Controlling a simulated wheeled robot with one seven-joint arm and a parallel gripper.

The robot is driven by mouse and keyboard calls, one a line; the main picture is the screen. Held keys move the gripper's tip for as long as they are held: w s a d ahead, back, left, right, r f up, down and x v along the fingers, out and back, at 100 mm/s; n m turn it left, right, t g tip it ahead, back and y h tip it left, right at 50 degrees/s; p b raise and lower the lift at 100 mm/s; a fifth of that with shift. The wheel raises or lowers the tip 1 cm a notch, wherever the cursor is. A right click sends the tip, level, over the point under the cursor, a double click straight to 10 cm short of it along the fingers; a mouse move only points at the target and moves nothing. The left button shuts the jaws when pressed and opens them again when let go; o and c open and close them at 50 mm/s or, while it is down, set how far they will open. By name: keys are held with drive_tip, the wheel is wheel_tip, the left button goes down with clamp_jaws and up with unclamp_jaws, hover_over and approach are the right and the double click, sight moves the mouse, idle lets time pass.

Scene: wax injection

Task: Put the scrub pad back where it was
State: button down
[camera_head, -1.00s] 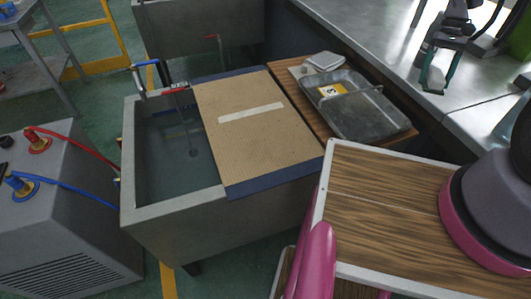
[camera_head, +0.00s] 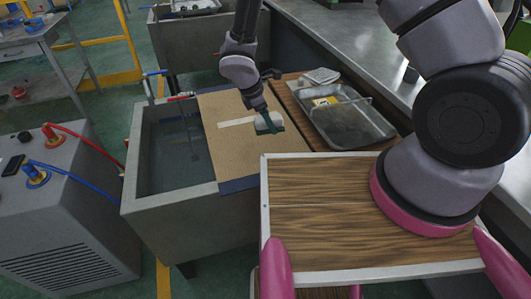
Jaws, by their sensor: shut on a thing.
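My gripper (camera_head: 268,125) reaches down over the brown board (camera_head: 225,160) that lies across part of the grey sink. The fingers partly cover the pad.
Water fills the open left part of the sink (camera_head: 130,205). Right of the board, a wooden board (camera_head: 290,103) bears a metal tray (camera_head: 350,126) with a yellow label and a folded grey cloth (camera_head: 321,75). A grey machine (camera_head: 60,225) with red and blue hoses stands left.

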hover_over(270, 151)
drive_tip(key=a, duration=0.2)
drive_tip(key=shift+n, duration=0.4)
drive_tip(key=f, duration=0.5)
drive_tip(key=shift+s+d+f, duration=0.25)
drive_tip(key=shift+s+f, duration=0.1)
drive_tip(key=shift+f, duration=2.35)
drive_tip(key=shift+f, duration=0.1)
unclamp_jaws()
